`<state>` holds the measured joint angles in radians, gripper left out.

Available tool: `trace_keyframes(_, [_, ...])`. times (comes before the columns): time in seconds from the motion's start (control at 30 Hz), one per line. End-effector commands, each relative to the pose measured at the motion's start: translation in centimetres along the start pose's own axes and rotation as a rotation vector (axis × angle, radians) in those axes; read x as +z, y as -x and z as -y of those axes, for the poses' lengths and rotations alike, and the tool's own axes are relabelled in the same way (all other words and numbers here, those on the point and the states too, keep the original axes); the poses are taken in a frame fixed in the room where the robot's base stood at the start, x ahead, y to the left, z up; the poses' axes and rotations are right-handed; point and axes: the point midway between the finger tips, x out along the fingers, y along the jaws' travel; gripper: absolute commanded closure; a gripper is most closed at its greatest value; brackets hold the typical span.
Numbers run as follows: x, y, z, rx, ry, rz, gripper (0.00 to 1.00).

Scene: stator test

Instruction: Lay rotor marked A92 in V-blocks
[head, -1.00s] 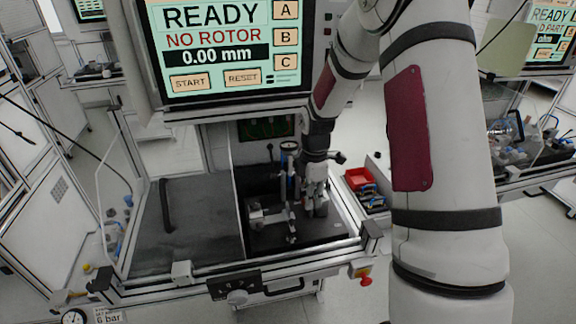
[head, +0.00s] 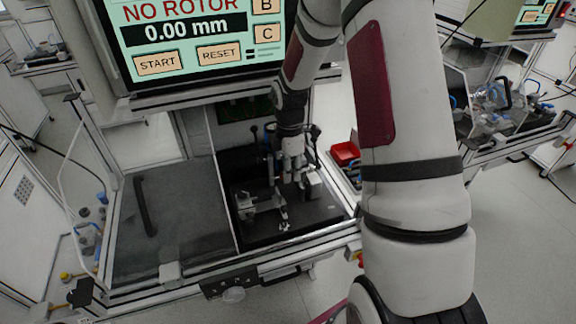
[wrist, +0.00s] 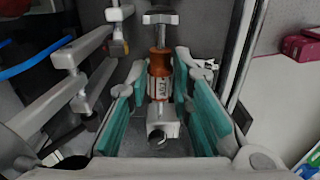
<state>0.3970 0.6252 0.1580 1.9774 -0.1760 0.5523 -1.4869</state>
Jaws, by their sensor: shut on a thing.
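The rotor (wrist: 160,63) has a copper-orange middle and a pale label with sideways characters that look like A92. In the wrist view it lies lengthwise between the teal-padded fingers of my gripper (wrist: 163,78), which is shut on it. A pale block (wrist: 172,129) is at its near end and another (wrist: 160,18) is at its far end; they look like the V-blocks. I cannot tell whether the shaft rests in them. In the head view my gripper (head: 294,177) points down over the dark test bay, and the rotor cannot be made out there.
The screen (head: 195,35) reads NO ROTOR and 0.00 mm. A pale metal fixture (head: 257,205) stands left of my gripper, and rails (wrist: 85,50) run along the left in the wrist view. A red bin (head: 345,152) is at right.

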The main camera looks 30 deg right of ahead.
Motion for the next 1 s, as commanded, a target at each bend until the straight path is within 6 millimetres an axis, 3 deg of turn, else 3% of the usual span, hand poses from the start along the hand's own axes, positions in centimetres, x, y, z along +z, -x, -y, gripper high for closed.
trace_keyframes(0.57, [0.0,-3.8,0.0,-0.001,-0.001,0.0,1.0])
trace_keyframes(1.0, [0.3,-3.6,0.0,0.001,0.0,0.0,1.0])
